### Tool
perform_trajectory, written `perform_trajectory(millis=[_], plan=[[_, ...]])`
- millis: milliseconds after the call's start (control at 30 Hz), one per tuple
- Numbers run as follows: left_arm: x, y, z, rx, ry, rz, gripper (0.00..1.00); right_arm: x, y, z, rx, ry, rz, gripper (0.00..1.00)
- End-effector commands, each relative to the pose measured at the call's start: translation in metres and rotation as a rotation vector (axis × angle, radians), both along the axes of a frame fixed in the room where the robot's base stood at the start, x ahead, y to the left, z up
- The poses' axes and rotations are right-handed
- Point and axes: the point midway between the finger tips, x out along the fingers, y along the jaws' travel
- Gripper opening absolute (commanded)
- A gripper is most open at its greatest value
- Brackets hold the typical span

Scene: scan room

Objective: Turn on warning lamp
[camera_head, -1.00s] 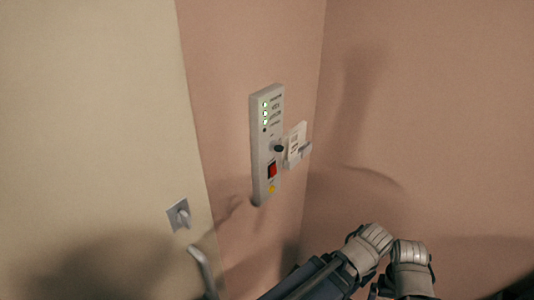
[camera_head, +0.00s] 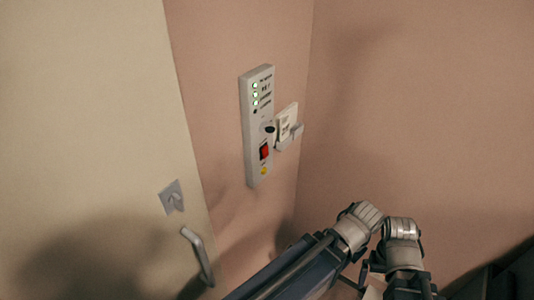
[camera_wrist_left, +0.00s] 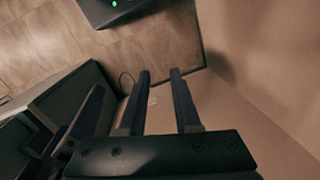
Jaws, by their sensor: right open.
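A narrow grey control panel (camera_head: 247,128) is on the pink wall beside the door. It has several small lights, some lit green, a dark round knob (camera_head: 269,127), a red rocker switch (camera_head: 264,151) and a small yellow mark below. I cannot tell the switch's position, and no separate warning lamp is recognisable. My right gripper (camera_head: 362,277) is low in the head view, partly hidden by arm links, open and well away from the panel. My left gripper (camera_wrist_left: 161,88) shows in the left wrist view with its dark fingers apart and nothing between them.
A card holder (camera_head: 287,124) sits right of the panel, near the wall corner. A beige door (camera_head: 90,110) at left has a lock plate (camera_head: 172,197) and a lever handle (camera_head: 198,257). The pink wall at right is bare.

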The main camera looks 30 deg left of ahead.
Motion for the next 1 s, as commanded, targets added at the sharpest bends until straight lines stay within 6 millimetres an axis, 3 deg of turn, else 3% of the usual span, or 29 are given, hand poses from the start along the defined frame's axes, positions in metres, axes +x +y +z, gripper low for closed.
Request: perform_trajectory(millis=[133,267,500,700,833,1000], plan=[[0.019,0.015,0.024,0.052,-0.020,0.023,0.13,0.000,0.000,0.022,0.000,0.000,-0.001,1.00],[0.052,0.046,0.062,0.157,-0.059,0.064,0.00,0.000,0.000,0.056,0.001,0.001,-0.003,1.00],[0.111,0.119,0.141,0.391,-0.131,0.147,0.00,0.000,0.000,0.115,0.001,0.002,-0.006,1.00],[0.141,0.167,0.192,0.541,-0.168,0.195,0.00,-0.001,0.000,0.147,0.002,0.002,-0.008,1.00],[0.151,0.185,0.211,0.601,-0.181,0.212,0.00,-0.001,0.000,0.157,0.002,0.002,-0.009,1.00],[0.156,0.195,0.220,0.634,-0.188,0.222,0.00,-0.001,0.000,0.161,0.002,0.002,-0.010,1.00]])
